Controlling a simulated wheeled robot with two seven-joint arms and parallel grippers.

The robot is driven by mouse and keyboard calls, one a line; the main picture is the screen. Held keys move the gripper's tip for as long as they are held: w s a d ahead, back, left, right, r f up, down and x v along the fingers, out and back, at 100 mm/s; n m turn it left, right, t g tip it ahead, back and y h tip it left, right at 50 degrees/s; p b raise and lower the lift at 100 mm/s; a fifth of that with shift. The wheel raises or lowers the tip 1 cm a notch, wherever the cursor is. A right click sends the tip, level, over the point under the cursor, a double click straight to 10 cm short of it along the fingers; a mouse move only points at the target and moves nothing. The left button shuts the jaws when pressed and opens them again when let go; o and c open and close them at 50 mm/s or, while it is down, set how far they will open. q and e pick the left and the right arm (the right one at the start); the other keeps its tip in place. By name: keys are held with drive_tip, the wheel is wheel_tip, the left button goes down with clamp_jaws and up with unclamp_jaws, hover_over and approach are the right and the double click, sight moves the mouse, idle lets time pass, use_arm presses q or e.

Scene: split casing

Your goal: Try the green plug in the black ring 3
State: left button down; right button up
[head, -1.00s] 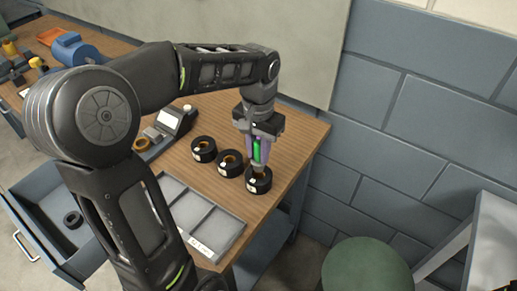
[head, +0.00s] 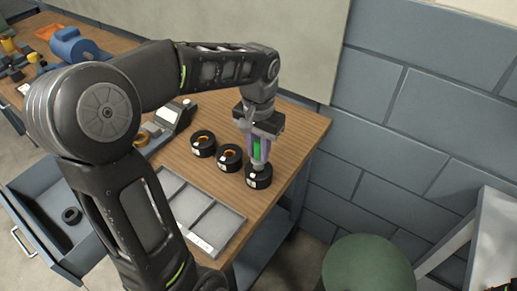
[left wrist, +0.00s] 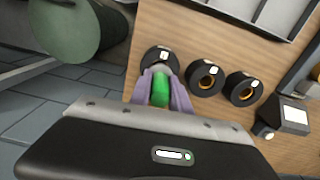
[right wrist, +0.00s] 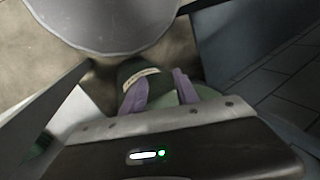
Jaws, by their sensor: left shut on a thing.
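My left gripper (head: 259,150) is shut on the green plug (head: 257,154), held upright with its grey lower end down at the nearest black ring (head: 259,180). That ring is the end one of a row of three on the wooden bench. The left wrist view shows the green plug (left wrist: 160,90) between the purple fingers, over this labelled black ring (left wrist: 160,56); the label is too small to read surely. The plug's end and the ring's hole are hidden, so I cannot tell how deep it sits. My right gripper (right wrist: 160,92) is open, away from the bench.
Two other black rings (head: 203,144) (head: 230,157) with orange inside stand close beside. A grey divided tray (head: 183,199) lies at the bench's front. A device with a screen (head: 168,114) stands behind. An open drawer (head: 40,198) holds a dark ring. A green stool (head: 368,265) is at right.

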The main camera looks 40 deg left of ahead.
sight(259, 141)
use_arm(q)
drive_tip(key=shift+f+b, duration=1.25)
drive_tip(key=shift+f, duration=0.45)
idle(1.0)
drive_tip(key=shift+r, duration=0.2)
idle(0.6)
drive_tip(key=shift+r+p, duration=1.75)
drive_tip(key=shift+r, duration=0.25)
drive_tip(key=shift+r+p, duration=1.65)
drive_tip(key=shift+r, duration=0.4)
